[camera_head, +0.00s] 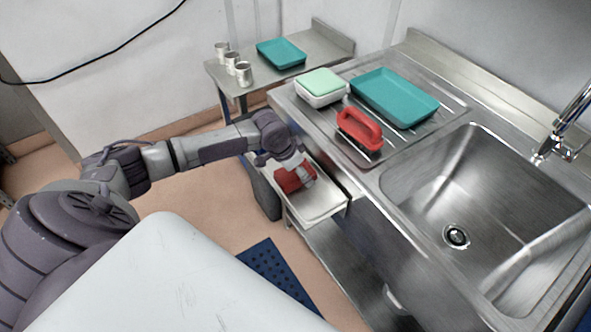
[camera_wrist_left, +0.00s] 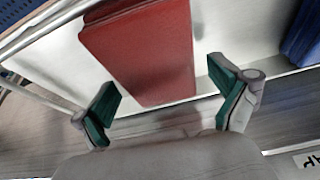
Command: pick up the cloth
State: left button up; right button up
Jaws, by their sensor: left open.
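The cloth (camera_head: 287,181) is red and looks folded into a block. It lies on a small metal tray (camera_head: 325,211) beside the sink unit, below the counter level. My left gripper (camera_head: 308,172) is over the tray at the cloth, hiding part of it. In the left wrist view the cloth (camera_wrist_left: 148,50) lies ahead between the two green-padded fingers of the gripper (camera_wrist_left: 164,88). The fingers are spread apart with gaps to the cloth and hold nothing. Whether they overlap the cloth in height I cannot tell. My right gripper is not in view.
The sink counter's edge runs close to the tray's right side. A side table (camera_head: 310,50) holds metal cups and another teal tray (camera_head: 281,53).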

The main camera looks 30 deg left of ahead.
pick_arm(q)
jog(key=c, duration=1.2)
jog(key=shift+r, duration=0.2)
jog(key=shift+c, duration=0.2)
notch_tip(320, 180, up, 18)
jog(key=b, duration=0.1)
jog(key=shift+f, duration=0.1)
